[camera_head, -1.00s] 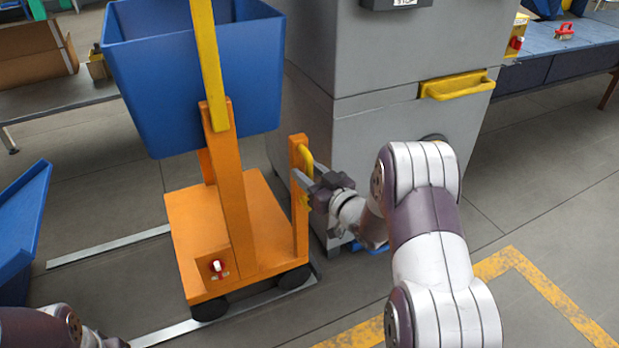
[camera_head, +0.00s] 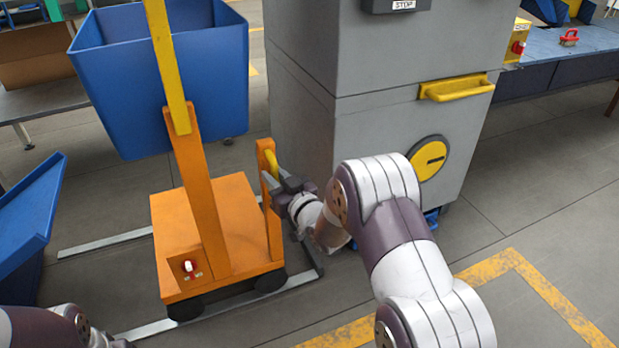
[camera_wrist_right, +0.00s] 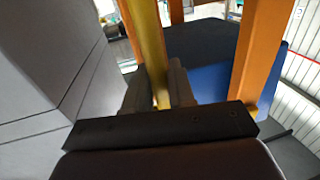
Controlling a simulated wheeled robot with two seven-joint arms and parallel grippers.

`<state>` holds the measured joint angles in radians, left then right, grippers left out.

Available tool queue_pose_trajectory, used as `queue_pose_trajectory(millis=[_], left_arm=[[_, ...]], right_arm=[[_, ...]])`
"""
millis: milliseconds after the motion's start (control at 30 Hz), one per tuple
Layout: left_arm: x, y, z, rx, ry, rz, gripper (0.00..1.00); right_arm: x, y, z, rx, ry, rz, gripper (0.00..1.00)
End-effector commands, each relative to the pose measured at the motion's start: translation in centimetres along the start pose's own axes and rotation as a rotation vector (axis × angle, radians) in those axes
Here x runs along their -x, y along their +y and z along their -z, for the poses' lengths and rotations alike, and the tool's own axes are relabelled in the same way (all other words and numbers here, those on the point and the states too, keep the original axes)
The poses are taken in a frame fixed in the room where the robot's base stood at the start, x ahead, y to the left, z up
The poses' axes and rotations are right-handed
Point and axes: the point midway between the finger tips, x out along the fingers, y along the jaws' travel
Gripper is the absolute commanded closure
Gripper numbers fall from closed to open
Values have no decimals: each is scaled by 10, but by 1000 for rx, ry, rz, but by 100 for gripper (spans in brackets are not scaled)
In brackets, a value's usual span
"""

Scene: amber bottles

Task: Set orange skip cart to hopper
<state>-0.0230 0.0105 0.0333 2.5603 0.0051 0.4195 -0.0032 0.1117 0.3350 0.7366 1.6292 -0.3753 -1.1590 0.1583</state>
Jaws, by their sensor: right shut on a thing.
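The orange skip cart (camera_head: 230,205) stands upright on the floor at centre left in the head view. Its blue bin (camera_head: 165,85) sits high behind an orange post with a yellow bar. My right gripper (camera_head: 274,182) is shut on the cart's yellow handle (camera_head: 271,162), beside the orange upright; the wrist view shows the yellow handle (camera_wrist_right: 148,40) between the fingers. Which thing is the hopper is not clear; a grey machine (camera_head: 385,130) stands right behind the handle.
Pale metal strips (camera_head: 105,243) lie on the floor around the cart. A blue tilted container (camera_head: 28,225) stands at the left edge. A blue workbench (camera_head: 565,45) is at the back right. Open floor with a yellow marking (camera_head: 545,290) lies at the lower right.

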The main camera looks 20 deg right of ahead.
Motion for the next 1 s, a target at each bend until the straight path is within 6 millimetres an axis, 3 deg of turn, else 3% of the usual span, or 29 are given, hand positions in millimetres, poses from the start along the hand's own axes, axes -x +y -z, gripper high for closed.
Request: queue_pose_trajectory(millis=[33,600,800,1000], left_arm=[[2,0,0,0,0,0,57],[13,0,2,0,0,0,57],[17,0,2,0,0,0,57],[20,0,2,0,0,0,57]], right_arm=[[-7,-22,-2,0,-6,16,100],[-51,-218,-2,1,-6,10,100],[-63,-276,-2,1,-6,7,100],[-72,-317,-3,1,-6,5,100]])
